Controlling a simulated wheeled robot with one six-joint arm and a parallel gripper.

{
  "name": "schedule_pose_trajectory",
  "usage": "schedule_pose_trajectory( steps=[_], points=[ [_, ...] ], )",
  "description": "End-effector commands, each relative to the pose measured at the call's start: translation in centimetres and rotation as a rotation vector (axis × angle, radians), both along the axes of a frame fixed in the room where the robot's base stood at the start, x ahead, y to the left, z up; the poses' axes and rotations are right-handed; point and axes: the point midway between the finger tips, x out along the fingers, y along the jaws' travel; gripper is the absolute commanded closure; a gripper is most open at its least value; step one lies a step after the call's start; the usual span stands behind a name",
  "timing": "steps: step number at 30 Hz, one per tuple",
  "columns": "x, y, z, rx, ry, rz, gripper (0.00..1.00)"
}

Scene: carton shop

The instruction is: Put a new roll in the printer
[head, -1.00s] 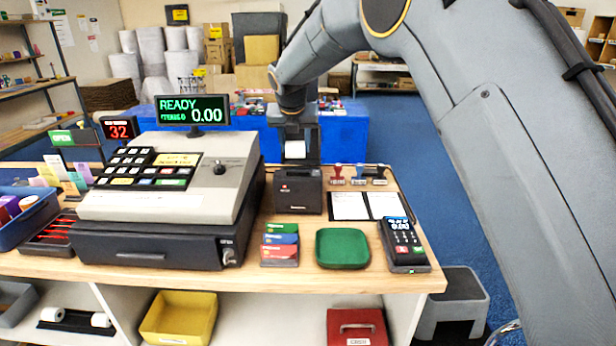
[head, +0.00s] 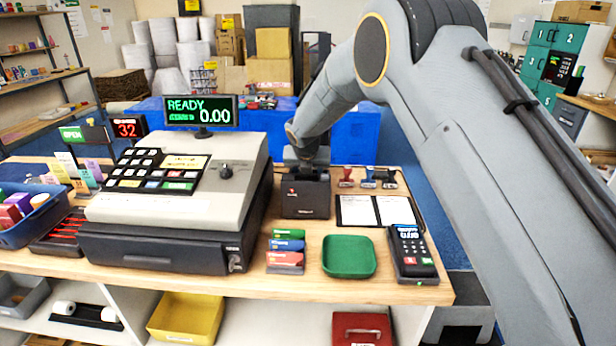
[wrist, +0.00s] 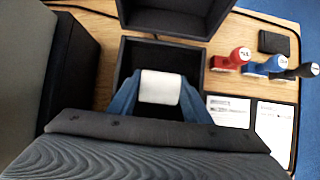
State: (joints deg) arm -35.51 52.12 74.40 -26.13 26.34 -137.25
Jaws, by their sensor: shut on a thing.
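The printer (head: 305,198) is a small black box on the counter, right of the cash register. In the wrist view its lid (wrist: 180,10) stands open at the top and its square bay (wrist: 125,62) lies open below it. My gripper (wrist: 160,90) is shut on a white paper roll (wrist: 160,86), with a blue finger at each side. The roll is over or inside the bay; I cannot tell whether it touches the floor of it. In the head view my wrist comes down right behind the printer's front, and the roll is hidden there.
The cash register (head: 170,205) stands close on the left. Stamps (head: 368,178), an open notebook (head: 377,211), a green tray (head: 348,257) and a card terminal (head: 412,255) lie to the right. More white rolls (head: 64,307) sit on a holder on the shelf below.

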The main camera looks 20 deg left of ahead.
Motion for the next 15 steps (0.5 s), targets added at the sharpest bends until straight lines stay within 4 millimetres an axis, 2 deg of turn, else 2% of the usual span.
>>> schedule_pose_trajectory(
  steps=[13, 14, 15],
  points=[
    [0.02, 0.01, -0.98, 0.000, -0.001, 0.000, 0.83],
    [0.02, 0.00, -0.93, 0.000, -0.001, 0.000, 0.51],
    [0.01, 0.00, -0.90, 0.000, -0.001, 0.000, 0.44]
  ],
)
